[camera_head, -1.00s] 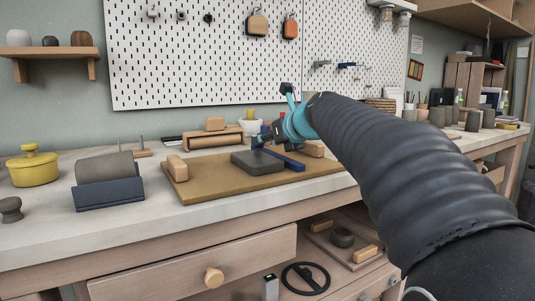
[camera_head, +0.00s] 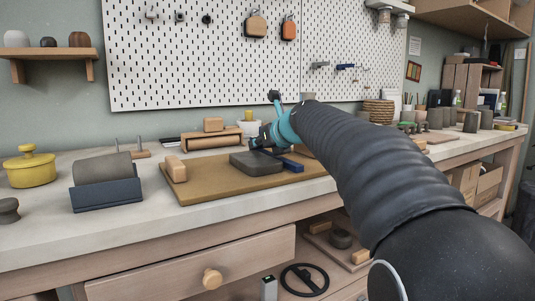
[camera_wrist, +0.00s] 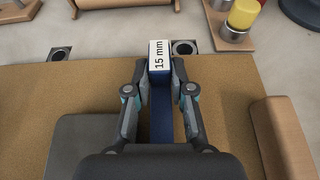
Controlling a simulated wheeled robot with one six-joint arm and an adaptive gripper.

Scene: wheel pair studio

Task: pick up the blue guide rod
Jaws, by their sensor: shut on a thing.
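The blue guide rod (camera_wrist: 162,122) runs between my fingers in the wrist view, its far end carrying a white face marked "15 mm". Whether the rod touches the mat cannot be told.
The brown mat (camera_head: 215,188) lies on the pale bench. A wooden block (camera_head: 175,169) sits at its left, and another block (camera_wrist: 283,137) lies right of my gripper. A dark blue cradle (camera_head: 108,194) holding a grey roll and a yellow pot (camera_head: 31,169) stand left.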

